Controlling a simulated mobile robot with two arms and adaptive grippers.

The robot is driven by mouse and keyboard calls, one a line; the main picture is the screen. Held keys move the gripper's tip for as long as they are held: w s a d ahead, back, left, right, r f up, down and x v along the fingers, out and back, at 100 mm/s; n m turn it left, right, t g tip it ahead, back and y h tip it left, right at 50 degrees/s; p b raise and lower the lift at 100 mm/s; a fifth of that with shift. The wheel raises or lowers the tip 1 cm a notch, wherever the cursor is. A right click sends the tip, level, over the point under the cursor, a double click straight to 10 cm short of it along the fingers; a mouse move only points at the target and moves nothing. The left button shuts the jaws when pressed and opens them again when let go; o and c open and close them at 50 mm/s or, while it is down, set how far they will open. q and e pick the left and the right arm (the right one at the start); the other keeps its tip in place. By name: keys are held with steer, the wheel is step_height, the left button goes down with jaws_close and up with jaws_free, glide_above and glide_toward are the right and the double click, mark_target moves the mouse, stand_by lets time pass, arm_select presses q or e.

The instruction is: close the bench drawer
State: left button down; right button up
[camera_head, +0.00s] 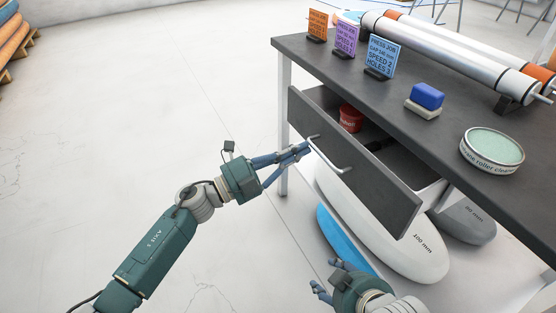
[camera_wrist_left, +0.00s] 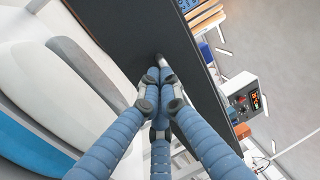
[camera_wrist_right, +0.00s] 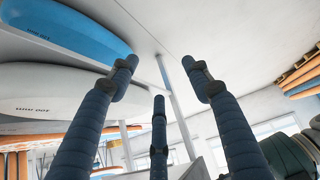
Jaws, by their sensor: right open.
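The bench drawer (camera_head: 350,165) is pulled out from under the dark bench top, with its dark front and light bar handle (camera_head: 330,156) facing left. A red tub (camera_head: 351,118) stands inside it. My left gripper (camera_head: 307,148) is at the drawer front, by the handle's upper end. Its fingers are drawn together, and the left wrist view shows the tips meeting close to the dark panel (camera_wrist_left: 125,35); whether they touch it is unclear. My right gripper (camera_head: 325,278) is low, below the drawer and apart from it. Its fingers are spread and empty in the right wrist view.
The bench top (camera_head: 425,125) carries sign cards (camera_head: 380,58), a blue-and-white block (camera_head: 426,97), a round tin (camera_head: 492,148) and long rollers (camera_head: 450,55). Inflatable boards (camera_head: 385,230) lie beneath the drawer.

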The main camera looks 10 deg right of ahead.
mark_target(321, 143)
arm_select(q)
steer(key=b+x, duration=0.1)
steer(key=x, duration=0.2)
steer(key=f+b+x, duration=0.1)
steer(key=x, duration=0.1)
steer(key=shift+w+d, duration=0.1)
steer(key=shift+d, duration=0.45)
steer(key=x, duration=0.1)
steer(key=b+x, duration=0.1)
steer(key=x, duration=0.1)
steer(key=shift+d+f, duration=0.2)
steer(key=shift+f, duration=0.05)
steer(key=shift+r, duration=0.2)
arm_select(e)
steer(key=w+a+r+t+y, duration=0.1)
steer(key=w+a+r+t, duration=0.1)
steer(key=w+r+t, duration=0.3)
steer(key=w+a+r+t+y, duration=0.2)
steer(key=w+a+r+t, duration=0.1)
steer(key=r, duration=0.9)
steer(key=shift+w+a+r+n+t, duration=0.15)
steer(key=shift+w+r+n+t, duration=0.15)
steer(key=shift+w+t, duration=0.85)
steer(key=shift+w+g, duration=0.2)
steer(key=shift+g, duration=0.05)
